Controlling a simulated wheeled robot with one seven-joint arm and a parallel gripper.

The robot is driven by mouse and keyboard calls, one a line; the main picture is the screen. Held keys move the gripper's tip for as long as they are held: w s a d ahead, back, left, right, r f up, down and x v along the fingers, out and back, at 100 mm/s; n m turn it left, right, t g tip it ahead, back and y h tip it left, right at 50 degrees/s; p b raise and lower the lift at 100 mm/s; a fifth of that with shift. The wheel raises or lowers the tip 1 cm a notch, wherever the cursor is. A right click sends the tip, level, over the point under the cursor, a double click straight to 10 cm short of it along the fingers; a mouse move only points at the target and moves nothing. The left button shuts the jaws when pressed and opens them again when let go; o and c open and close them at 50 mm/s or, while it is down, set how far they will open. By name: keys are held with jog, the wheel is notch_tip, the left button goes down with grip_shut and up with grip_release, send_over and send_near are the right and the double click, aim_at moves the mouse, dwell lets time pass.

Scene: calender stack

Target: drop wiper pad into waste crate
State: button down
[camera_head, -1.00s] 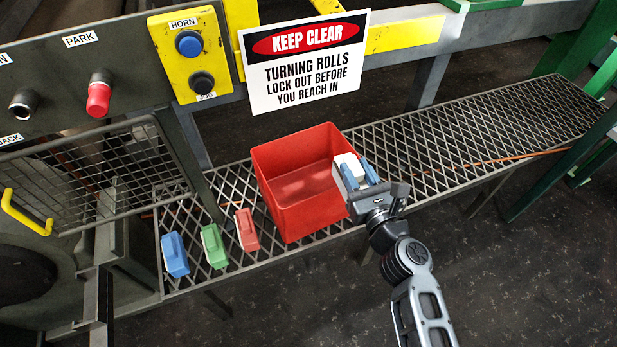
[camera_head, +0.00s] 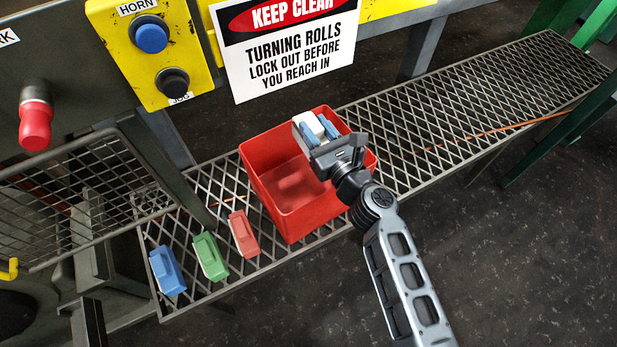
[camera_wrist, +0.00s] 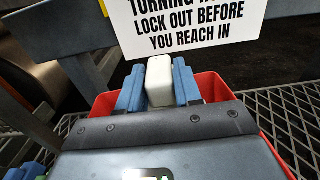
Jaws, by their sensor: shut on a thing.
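The waste crate is an open red box (camera_head: 290,215) on the mesh walkway. My gripper (camera_head: 316,130) is over the right back part of the crate in the head view. It is shut on a white wiper pad (camera_head: 309,125), with a blue finger on each side. In the wrist view the white pad (camera_wrist: 159,82) stands between the two blue fingers, with the red crate rim (camera_wrist: 214,87) behind and around them. The pad's lower part is hidden by the gripper body. The visible crate floor looks empty.
A blue pad (camera_head: 167,271), a green pad (camera_head: 210,256) and a red pad (camera_head: 243,234) lie left of the crate on the mesh walkway (camera_head: 470,110). A keep-clear sign (camera_head: 290,45) and a yellow button box (camera_head: 155,55) stand behind. The walkway right of the crate is clear.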

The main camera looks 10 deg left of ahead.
jog(key=shift+f+b, duration=1.1)
jog(key=shift+f, duration=0.5)
jog(key=c, duration=0.7)
grip_release()
jog(key=shift+s, duration=0.1)
jog(key=v, duration=0.7)
jog(key=shift+s+d+p, duration=0.25)
jog(key=shift+p, duration=0.15)
